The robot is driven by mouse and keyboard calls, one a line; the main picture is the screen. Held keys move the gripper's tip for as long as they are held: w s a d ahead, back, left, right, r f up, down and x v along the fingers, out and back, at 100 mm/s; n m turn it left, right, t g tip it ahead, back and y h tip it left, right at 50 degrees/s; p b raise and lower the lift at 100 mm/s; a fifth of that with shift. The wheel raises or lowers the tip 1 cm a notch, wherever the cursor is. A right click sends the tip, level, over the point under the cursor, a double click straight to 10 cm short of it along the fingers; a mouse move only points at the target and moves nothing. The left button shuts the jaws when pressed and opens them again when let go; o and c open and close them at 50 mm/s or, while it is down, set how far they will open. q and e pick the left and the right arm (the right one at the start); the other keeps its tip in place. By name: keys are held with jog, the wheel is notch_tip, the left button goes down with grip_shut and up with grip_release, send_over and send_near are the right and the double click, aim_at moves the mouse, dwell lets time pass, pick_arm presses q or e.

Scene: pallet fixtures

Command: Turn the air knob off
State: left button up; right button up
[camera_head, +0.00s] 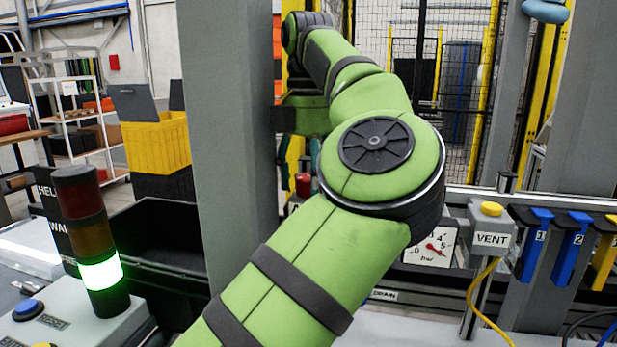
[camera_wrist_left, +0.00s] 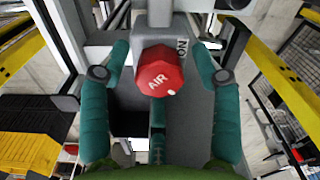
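The red air knob (camera_wrist_left: 160,72), marked AIR with a small white dot near its lower right edge, is in the middle of the left wrist view. An ON label (camera_wrist_left: 182,47) is on the grey mount at its upper right. My left gripper (camera_wrist_left: 161,58) is open, with one teal finger on each side of the knob and a small gap showing at both sides. In the head view the knob (camera_head: 303,184) shows small beside the grey post, and my green left arm hides most of the gripper there. My right gripper is in neither view.
A grey post (camera_head: 228,130) stands just left of my arm. A pressure gauge (camera_head: 432,243) and a VENT box (camera_head: 491,238) with a yellow button are at the right. A signal tower (camera_head: 90,235) glows green at left. A black bin (camera_head: 150,240) stands behind it.

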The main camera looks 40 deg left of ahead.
aim_at(308, 177)
pick_arm(q)
jog(key=shift+r, duration=0.15)
jog(key=shift+r, duration=3.65)
jog(key=shift+f, duration=0.1)
